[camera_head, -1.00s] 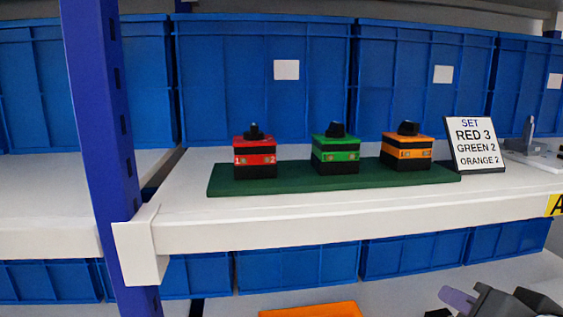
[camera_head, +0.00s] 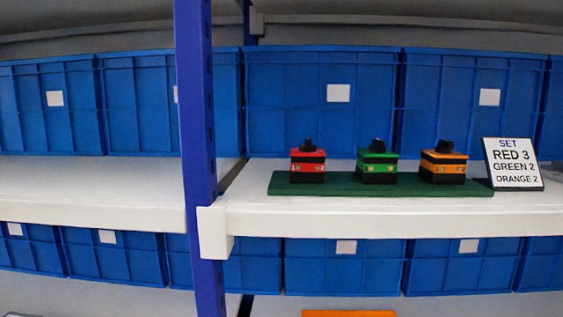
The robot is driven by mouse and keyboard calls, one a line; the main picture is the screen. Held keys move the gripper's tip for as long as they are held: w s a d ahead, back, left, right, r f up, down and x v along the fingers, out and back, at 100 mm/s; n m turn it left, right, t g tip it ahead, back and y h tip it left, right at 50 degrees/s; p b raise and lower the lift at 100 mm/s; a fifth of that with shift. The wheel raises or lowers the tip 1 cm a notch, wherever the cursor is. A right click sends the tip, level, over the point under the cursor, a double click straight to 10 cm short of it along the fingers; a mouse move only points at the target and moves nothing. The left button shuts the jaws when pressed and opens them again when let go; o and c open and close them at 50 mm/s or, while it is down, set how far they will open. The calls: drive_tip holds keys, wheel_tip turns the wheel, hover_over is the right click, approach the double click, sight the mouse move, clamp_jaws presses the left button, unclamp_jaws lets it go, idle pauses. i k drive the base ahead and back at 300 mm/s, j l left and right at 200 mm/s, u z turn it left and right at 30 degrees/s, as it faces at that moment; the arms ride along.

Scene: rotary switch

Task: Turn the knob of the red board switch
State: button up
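The red switch (camera_head: 308,166) stands at the left end of a dark green board (camera_head: 400,187) on the white shelf. It is a red and black box with a black knob (camera_head: 308,146) on top. The exact direction of the knob is too small to tell. A green switch (camera_head: 377,166) stands in the middle and an orange switch (camera_head: 443,166) at the right, each with a black knob. A sign (camera_head: 513,164) to the right reads SET, RED 3, GREEN 2, ORANGE 2. My gripper is not in view.
A blue upright post (camera_head: 196,120) rises left of the board. Large blue bins (camera_head: 300,110) line the back of the shelf, and more (camera_head: 340,272) stand below. The shelf front edge (camera_head: 350,224) is clear. An orange object (camera_head: 348,313) shows at the bottom edge.

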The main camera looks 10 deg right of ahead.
sight(307, 147)
drive_tip(key=i+u, duration=0.15)
drive_tip(key=i, duration=0.3)
drive_tip(key=z, duration=1.8)
drive_tip(key=u, duration=1.7)
drive_tip(key=k, duration=0.1)
